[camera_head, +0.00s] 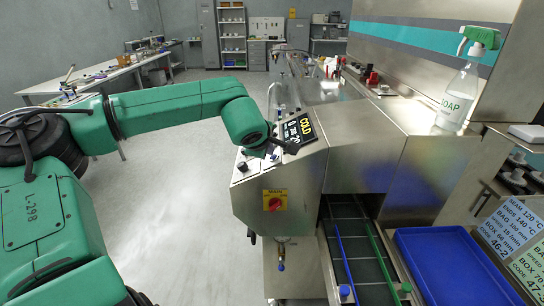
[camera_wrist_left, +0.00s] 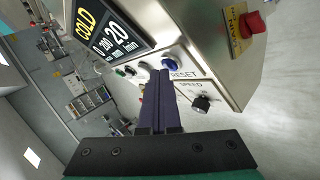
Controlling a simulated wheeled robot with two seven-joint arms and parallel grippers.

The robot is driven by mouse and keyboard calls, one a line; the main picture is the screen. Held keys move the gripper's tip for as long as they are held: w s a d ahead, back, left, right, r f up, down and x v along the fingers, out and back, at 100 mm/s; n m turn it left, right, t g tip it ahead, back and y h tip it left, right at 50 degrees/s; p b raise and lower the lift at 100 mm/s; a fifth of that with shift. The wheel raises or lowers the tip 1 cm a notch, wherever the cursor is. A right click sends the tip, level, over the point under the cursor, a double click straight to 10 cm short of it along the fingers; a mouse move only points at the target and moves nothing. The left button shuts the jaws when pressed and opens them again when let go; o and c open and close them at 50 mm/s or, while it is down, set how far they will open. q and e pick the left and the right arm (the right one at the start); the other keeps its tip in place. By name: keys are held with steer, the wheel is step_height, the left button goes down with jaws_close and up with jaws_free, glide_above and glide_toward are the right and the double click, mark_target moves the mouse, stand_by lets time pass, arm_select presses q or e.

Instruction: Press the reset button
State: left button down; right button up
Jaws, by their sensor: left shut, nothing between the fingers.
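The blue reset button (camera_wrist_left: 170,63) sits on the machine's sloped panel in the left wrist view, with the word RESET printed beside it. My left gripper (camera_wrist_left: 161,74) is shut and empty, its two dark fingers together. Its tips lie just below the button in that view and overlap its lower edge; I cannot tell whether they touch it. In the head view my left gripper (camera_head: 274,146) is at the panel, beneath the black display, and the reset button is hidden there. My right gripper is not in view.
A black SPEED knob (camera_wrist_left: 201,102) is close to the button. The display (camera_head: 299,131) reads COLD. A red main switch (camera_head: 275,203) is on the machine front. A soap bottle (camera_head: 459,95) stands on top, and a blue tray (camera_head: 450,268) lies at lower right.

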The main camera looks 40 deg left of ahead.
arm_select(q)
steer(key=shift+f, duration=0.15)
stand_by(0.4)
steer(key=shift+s+a+r+p, duration=0.1)
steer(key=shift+a+r+p, duration=0.05)
steer(key=shift+r, duration=0.25)
steer(key=shift+s+a+r+p, duration=0.1)
steer(key=shift+a+r+p, duration=0.05)
steer(key=shift+r, duration=0.25)
steer(key=shift+r, duration=0.3)
steer(key=r, duration=0.1)
steer(key=s+a+r+p, duration=0.1)
steer(key=r+p, duration=0.1)
steer(key=r, duration=0.1)
steer(key=shift+s+a, duration=0.2)
steer(key=shift+a, duration=0.2)
